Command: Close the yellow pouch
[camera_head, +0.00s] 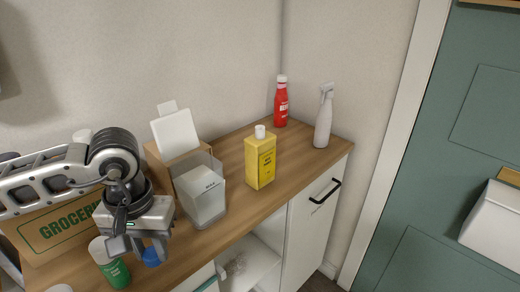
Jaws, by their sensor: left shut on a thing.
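A yellow container (260,163) with dark print stands upright on the wooden counter; it is the only yellow pack in view. A white cap (260,132) sits on its top, but I cannot tell how tightly. My left gripper (138,247) points down over the counter's front left part, well to the left of the yellow container. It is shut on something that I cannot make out. A small blue thing (151,257) shows by its fingertips. My right gripper is not in view.
A clear bin (210,213) with a white box stands between my left gripper and the yellow container. A red bottle (281,103) and a white spray bottle (323,120) stand behind.

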